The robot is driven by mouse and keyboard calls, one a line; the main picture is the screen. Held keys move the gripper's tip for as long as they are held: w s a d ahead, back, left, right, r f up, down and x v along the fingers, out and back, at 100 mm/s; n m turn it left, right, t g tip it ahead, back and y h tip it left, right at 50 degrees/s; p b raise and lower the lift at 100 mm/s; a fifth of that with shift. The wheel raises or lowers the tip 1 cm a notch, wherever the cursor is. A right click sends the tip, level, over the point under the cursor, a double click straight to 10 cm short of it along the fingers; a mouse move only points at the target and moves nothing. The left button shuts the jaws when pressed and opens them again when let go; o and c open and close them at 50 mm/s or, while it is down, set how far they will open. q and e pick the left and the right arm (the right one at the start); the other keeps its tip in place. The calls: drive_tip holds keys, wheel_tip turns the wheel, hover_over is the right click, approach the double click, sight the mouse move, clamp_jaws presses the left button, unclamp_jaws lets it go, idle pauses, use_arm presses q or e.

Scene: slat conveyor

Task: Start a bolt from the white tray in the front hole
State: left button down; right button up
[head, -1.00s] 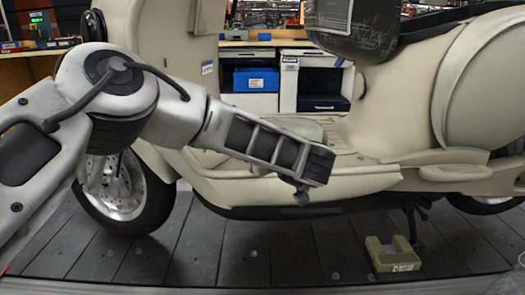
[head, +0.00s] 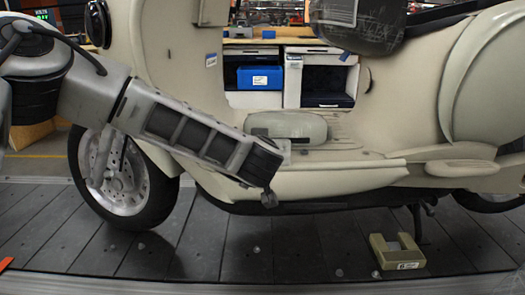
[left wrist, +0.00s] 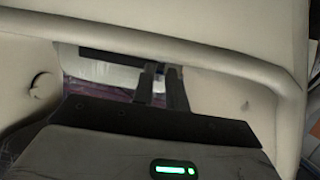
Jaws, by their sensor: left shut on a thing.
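A cream scooter (head: 350,182) stands side-on over the slat conveyor. I cannot pick out the white tray or the front hole. My right gripper is not in view.
A beige U-shaped block (head: 397,254) with a label lies on the dark slat conveyor (head: 300,255) at the lower right. The scooter's front wheel (head: 122,185) is at the left. A blue bin (head: 259,78) sits in a cabinet behind. The slats in front are mostly clear.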

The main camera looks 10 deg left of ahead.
use_arm(q)
drive_tip(key=shift+s+f+m+h, duration=0.1)
drive_tip(key=shift+f+m+h, duration=0.1)
drive_tip(key=shift+m+h, duration=0.25)
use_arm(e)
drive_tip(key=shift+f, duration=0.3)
use_arm(q)
drive_tip(key=shift+a, duration=0.1)
drive_tip(key=shift+a+f+m+h+b, duration=0.1)
drive_tip(key=shift+a+m+h+b, duration=0.1)
drive_tip(key=shift+m+h+b, duration=0.3)
drive_tip(key=shift+a+m+h+b, duration=0.1)
drive_tip(key=shift+m+h+b, duration=0.55)
drive_tip(key=shift+m+h, duration=0.5)
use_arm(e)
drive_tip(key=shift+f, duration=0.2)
